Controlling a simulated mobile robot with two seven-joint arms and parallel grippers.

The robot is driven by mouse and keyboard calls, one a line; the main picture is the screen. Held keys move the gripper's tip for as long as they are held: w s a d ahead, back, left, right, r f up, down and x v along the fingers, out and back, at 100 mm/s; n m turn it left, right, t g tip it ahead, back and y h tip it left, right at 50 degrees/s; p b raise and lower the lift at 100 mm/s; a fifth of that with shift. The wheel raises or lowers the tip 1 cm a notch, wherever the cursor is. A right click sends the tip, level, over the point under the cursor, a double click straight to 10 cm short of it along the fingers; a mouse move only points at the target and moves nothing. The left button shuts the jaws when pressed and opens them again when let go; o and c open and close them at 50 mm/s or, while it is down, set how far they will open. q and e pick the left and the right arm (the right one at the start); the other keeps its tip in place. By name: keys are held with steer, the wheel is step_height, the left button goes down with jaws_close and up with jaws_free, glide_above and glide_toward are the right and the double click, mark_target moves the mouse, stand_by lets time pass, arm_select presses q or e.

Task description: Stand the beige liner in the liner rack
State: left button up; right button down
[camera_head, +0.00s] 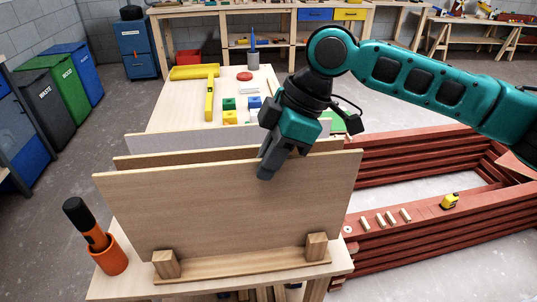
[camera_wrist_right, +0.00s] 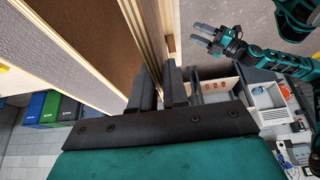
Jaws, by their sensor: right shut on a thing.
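The beige liner (camera_head: 225,205) is a wide, thin wood-coloured board, upright at the front of the table. The liner rack (camera_head: 245,267) is a low wooden base with two blocks in front of the liner's lower edge. The liner hides the rack's slot, so I cannot tell whether its bottom edge is fully seated. My right gripper (camera_head: 267,168) is shut on the liner's top edge right of its middle, one finger in front; its fingers also show in the wrist view (camera_wrist_right: 158,88). My left gripper (camera_wrist_right: 203,34) is open and empty in the wrist view.
A brown board (camera_head: 135,161) and a grey board (camera_head: 150,140) stand close behind the liner. An orange cup (camera_head: 110,260) with a black-handled tool stands at the table's left corner. Stacked red battens (camera_head: 430,225) lie right of the table.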

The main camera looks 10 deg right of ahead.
steer(key=shift+f, duration=1.3)
steer(key=c, duration=1.1)
jaws_free()
steer(key=shift+o, duration=0.2)
steer(key=shift+f, duration=0.1)
steer(key=v, duration=1.3)
steer(key=shift+d, duration=0.1)
